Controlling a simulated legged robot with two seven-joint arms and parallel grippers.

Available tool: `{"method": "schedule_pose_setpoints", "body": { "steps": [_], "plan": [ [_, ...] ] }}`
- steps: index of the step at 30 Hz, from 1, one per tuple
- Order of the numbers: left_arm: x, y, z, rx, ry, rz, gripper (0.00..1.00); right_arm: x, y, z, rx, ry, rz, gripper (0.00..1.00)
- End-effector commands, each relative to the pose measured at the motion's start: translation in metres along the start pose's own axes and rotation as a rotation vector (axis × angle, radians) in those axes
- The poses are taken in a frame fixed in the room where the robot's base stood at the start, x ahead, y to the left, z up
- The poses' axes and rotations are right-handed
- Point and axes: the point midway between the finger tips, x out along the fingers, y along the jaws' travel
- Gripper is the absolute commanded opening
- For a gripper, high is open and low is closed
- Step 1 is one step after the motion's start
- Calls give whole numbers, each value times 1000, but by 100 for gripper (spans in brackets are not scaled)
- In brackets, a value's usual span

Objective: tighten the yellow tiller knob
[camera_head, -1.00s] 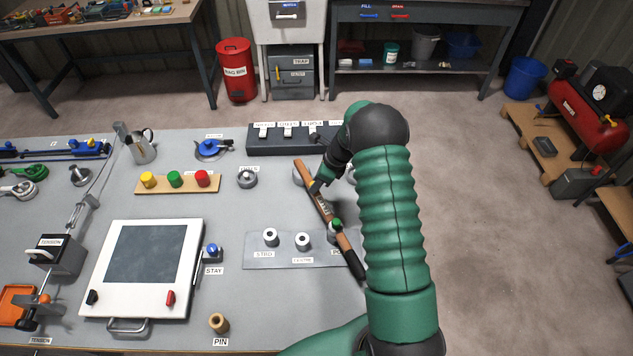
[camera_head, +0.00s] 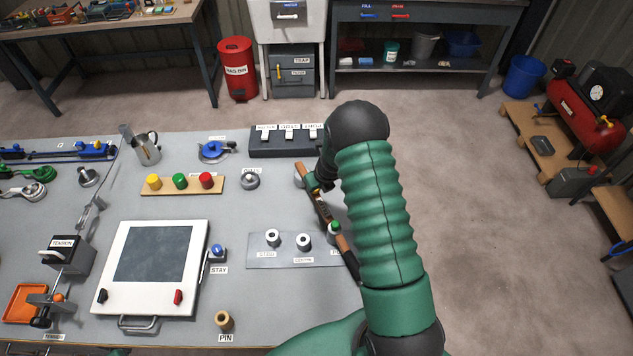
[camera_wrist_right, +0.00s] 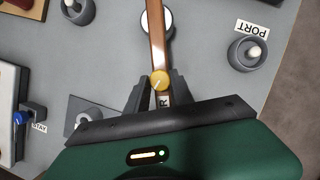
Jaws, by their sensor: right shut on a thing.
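The wooden tiller (camera_head: 306,175) lies slantwise over the right part of the bench, with a dark end towards the front; it also shows in the right wrist view (camera_wrist_right: 157,35). The yellow tiller knob (camera_wrist_right: 160,79) sits on top of the tiller, with a pale mark on its face. My right gripper (camera_wrist_right: 160,92) has its two dark fingers on either side of the knob, shut on it. In the head view my right arm and gripper (camera_head: 319,190) cover much of the tiller and mostly hide the knob. My left gripper is not in view.
A white-framed panel (camera_head: 152,267) and yellow, green and red buttons (camera_head: 179,181) lie further left. The bench's right edge is close to my arm.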

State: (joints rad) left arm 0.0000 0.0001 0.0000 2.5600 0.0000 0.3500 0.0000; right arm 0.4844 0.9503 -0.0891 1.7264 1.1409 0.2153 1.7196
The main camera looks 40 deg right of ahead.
Motion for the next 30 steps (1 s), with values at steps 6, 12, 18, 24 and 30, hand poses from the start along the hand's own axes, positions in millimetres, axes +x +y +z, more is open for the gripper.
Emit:
{"method": "schedule_pose_setpoints", "body": {
  "steps": [6, 12, 18, 24, 30],
  "plan": [
    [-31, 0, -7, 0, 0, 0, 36, -8, 2, 7, 188, -6, -79, 0],
    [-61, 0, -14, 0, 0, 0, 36, -9, 3, 9, 365, -6, -151, 0],
    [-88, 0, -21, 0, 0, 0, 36, -7, 3, 9, 539, -7, -221, 0],
    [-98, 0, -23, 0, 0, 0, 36, -3, 4, 8, 680, -8, -280, 0],
    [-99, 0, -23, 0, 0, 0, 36, -1, 5, 8, 780, -9, -321, 0]
  ]
}}
